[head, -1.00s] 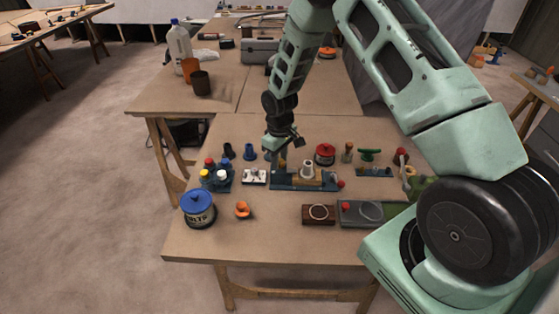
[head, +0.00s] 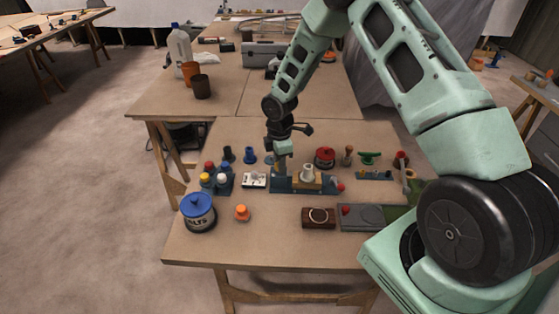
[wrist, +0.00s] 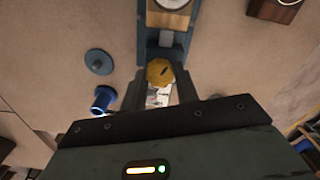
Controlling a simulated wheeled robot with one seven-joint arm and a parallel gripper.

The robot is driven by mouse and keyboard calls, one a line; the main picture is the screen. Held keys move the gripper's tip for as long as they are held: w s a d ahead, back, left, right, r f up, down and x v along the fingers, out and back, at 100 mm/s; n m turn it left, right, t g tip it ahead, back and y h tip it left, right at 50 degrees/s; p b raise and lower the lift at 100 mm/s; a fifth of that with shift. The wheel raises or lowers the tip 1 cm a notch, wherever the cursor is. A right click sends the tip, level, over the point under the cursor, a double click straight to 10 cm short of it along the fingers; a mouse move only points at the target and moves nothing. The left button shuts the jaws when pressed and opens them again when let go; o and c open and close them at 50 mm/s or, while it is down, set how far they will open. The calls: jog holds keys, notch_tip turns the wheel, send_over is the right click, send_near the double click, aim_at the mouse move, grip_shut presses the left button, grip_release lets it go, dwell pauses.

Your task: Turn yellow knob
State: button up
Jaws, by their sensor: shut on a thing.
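The yellow knob (wrist: 159,72) shows in the wrist view between my two fingertips, with a dark slot-like mark on its top. It sits at the near end of a long blue-grey fixture (wrist: 148,40). My gripper (wrist: 161,84) is shut on the knob, one finger on each side. In the head view my gripper (head: 279,161) points down at the left end of the fixture (head: 284,187). The knob is mostly hidden there behind the fingers.
A white switch plate (head: 254,180) and a rack of coloured-cap bottles (head: 217,182) stand left of the fixture. A red round piece (head: 324,156) is close on the right. A blue-lidded tin (head: 198,211) and an orange piece (head: 241,213) stand nearer the front.

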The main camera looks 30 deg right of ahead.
jog(key=n+p, duration=0.1)
jog(key=n, duration=0.3)
jog(key=shift+n, duration=0.4)
dwell(0.4)
jog(key=o, duration=1)
jog(key=shift+c, duration=0.2)
notch_tip(320, 180, up, 17)
jog(key=b, duration=0.2)
jog(key=shift+r, duration=0.2)
